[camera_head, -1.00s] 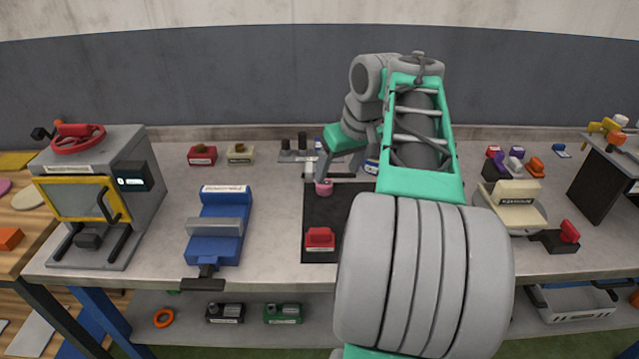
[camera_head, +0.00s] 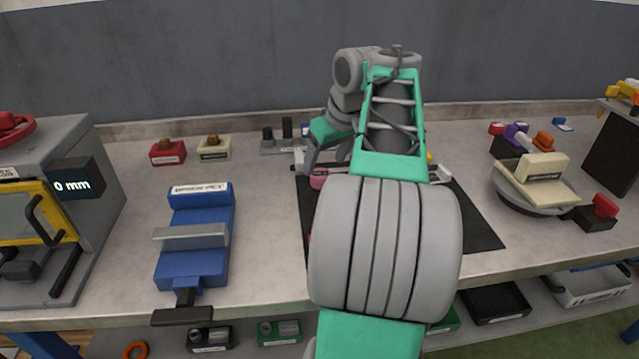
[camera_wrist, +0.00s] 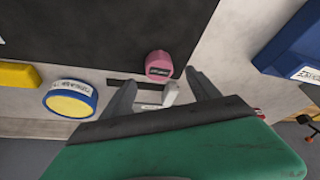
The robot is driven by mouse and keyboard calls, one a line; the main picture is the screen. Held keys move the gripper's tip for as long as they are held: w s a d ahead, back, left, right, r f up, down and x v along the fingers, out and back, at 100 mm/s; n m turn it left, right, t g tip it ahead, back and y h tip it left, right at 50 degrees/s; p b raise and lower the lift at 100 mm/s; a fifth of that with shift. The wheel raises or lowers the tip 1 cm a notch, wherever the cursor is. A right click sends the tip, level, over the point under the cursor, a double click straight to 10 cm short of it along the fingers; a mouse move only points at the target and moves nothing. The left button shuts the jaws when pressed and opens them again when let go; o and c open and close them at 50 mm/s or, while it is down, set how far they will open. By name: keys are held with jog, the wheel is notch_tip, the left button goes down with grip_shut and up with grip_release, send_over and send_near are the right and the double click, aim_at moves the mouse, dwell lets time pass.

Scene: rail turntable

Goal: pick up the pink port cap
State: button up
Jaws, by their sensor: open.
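The pink port cap (camera_wrist: 158,66) lies at the edge of the black mat (camera_wrist: 100,30), with a dark label on its side. In the wrist view it is just beyond the fingertips of my gripper (camera_wrist: 160,79), roughly centred between them. My gripper is open and empty. In the head view the pink cap (camera_head: 317,181) shows just left of my arm, partly hidden by it. My gripper's finger (camera_head: 310,163) is close to it there; whether they touch I cannot tell.
A white piece (camera_wrist: 170,94) lies between the fingers in the wrist view. A blue-and-yellow round part (camera_wrist: 70,98) and a yellow block (camera_wrist: 18,74) lie to the left. The blue vise (camera_head: 196,240) and the cream-topped turntable (camera_head: 537,187) stand on the bench.

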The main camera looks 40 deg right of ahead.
aim_at(322, 174)
jog(key=b+x, duration=0.1)
jog(key=x, duration=0.4)
jog(key=shift+s+f+b, duration=0.1)
jog(key=shift+s+b, duration=0.05)
jog(key=shift+b, duration=0.2)
jog(key=c, duration=1.4)
